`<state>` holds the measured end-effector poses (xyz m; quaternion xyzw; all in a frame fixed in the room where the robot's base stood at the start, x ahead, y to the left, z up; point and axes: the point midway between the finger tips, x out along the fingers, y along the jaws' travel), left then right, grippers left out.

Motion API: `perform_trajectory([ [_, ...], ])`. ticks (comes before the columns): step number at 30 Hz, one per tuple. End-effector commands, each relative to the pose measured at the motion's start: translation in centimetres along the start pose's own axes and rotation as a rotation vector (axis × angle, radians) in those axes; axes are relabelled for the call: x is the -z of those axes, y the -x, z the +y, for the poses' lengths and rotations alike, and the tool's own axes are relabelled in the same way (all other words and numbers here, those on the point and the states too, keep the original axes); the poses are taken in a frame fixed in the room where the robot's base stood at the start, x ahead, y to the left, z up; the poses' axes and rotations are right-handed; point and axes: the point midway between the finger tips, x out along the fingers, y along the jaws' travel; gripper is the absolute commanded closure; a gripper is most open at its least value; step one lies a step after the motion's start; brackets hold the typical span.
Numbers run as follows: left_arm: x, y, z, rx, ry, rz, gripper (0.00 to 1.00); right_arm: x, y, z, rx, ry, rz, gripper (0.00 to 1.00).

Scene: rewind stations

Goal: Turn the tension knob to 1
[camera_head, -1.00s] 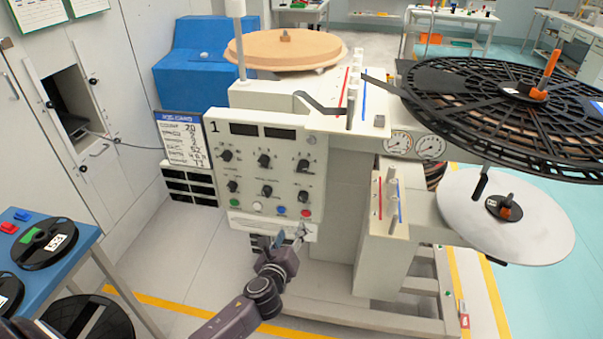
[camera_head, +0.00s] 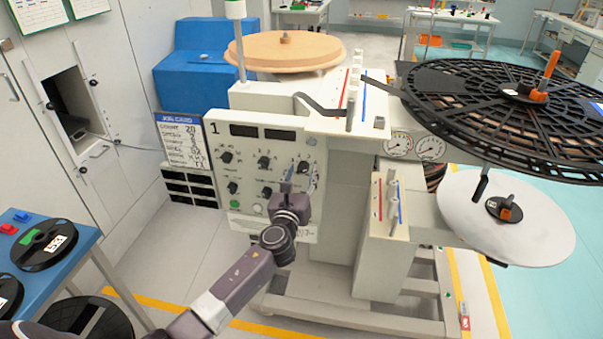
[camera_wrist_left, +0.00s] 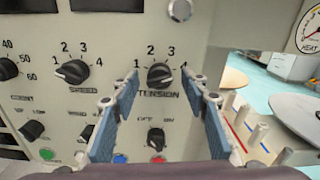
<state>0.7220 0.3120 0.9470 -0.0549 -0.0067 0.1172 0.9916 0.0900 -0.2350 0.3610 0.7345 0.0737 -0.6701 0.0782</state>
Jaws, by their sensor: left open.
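The tension knob (camera_wrist_left: 159,75) is a dark round knob on the control panel, with the numbers 1 to 4 arranged over it and the word TENSION below. Which number its pointer marks is too small to tell surely. In the head view the tension knob (camera_head: 303,166) is at the panel's upper right. My left gripper (camera_wrist_left: 160,84) is open and empty, its blue-padded fingers on either side of the knob in the wrist picture. In the head view the left gripper (camera_head: 300,182) is in front of the panel just below the knob. Contact cannot be told. My right gripper is not in view.
The speed knob (camera_wrist_left: 72,72) is left of the tension knob, and another knob (camera_wrist_left: 156,139) is below it. Coloured buttons line the panel's bottom. A large black reel (camera_head: 500,105) overhangs on the right. A blue table (camera_head: 75,265) with reels stands at left.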

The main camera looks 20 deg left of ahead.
Motion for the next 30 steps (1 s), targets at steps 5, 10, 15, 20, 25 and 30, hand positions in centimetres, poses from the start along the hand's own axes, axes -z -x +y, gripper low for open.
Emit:
perform_trajectory([
  [5, 0.01, -0.27, 0.02, -0.001, 0.001, 0.000, 0.59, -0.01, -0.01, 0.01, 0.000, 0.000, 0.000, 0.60],
  [10, 0.01, -0.24, 0.02, 0.000, 0.001, 0.001, 0.63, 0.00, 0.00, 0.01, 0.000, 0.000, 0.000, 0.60],
  [15, 0.02, -0.23, 0.03, 0.000, 0.001, 0.001, 0.82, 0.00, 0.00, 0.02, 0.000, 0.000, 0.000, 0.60],
  [20, 0.02, -0.22, 0.03, 0.000, 0.001, 0.001, 0.99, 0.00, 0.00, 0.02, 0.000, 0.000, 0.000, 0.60],
  [25, 0.05, -0.22, 0.03, 0.000, 0.010, 0.001, 0.99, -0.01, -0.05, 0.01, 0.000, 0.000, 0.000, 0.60],
  [30, 0.10, -0.21, 0.03, 0.000, 0.056, 0.001, 0.99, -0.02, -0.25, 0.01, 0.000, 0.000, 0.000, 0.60],
])
